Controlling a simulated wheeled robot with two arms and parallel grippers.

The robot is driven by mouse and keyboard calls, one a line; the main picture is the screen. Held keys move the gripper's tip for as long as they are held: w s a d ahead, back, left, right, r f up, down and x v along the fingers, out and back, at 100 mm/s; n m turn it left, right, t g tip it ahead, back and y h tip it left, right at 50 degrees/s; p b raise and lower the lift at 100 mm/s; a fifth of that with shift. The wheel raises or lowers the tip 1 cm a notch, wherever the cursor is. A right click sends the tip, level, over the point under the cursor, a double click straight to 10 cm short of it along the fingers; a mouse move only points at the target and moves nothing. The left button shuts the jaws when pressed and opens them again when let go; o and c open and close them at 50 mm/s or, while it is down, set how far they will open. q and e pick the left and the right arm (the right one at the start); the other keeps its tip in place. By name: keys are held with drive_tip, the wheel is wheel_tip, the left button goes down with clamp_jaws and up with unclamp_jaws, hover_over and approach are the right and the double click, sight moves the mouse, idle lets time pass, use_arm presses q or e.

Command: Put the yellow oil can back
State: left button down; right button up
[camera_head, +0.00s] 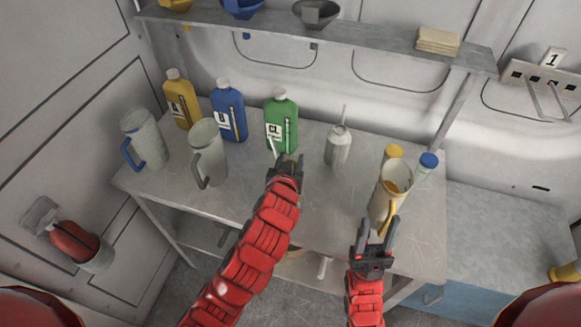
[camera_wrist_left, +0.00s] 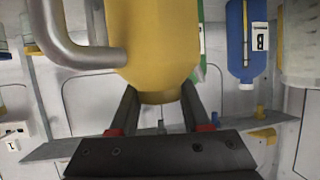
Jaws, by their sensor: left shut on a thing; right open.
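My left gripper (camera_head: 285,165) is in front of the green bottle (camera_head: 282,120), over the bench. In the left wrist view my left gripper (camera_wrist_left: 158,110) is shut on a yellow can (camera_wrist_left: 155,40), with a grey curved tube at its side. I take this for the yellow oil can; in the head view it is almost wholly hidden by the gripper. How it rests on the bench cannot be told. My right gripper (camera_head: 377,240) is open, at the yellow handle (camera_head: 388,217) of a pale jug (camera_head: 388,190); whether its fingers surround the handle is unclear.
A yellow bottle (camera_head: 180,105) and a blue bottle (camera_head: 228,112) stand at the back of the bench (camera_head: 250,190). Two grey jugs (camera_head: 140,140) (camera_head: 207,150) stand left, a silver spouted can (camera_head: 337,147) right of the green bottle. A shelf (camera_head: 380,40) with funnels hangs above.

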use_arm(q)
drive_tip(key=shift+w, duration=0.55)
wheel_tip(320, 180, down, 3)
drive_tip(key=shift+r+p, duration=0.15)
drive_tip(key=shift+p, duration=1.1)
drive_tip(key=shift+f, duration=0.4)
drive_tip(key=shift+f, duration=0.2)
drive_tip(key=shift+c, duration=1.8)
unclamp_jaws()
drive_tip(key=shift+r, duration=0.1)
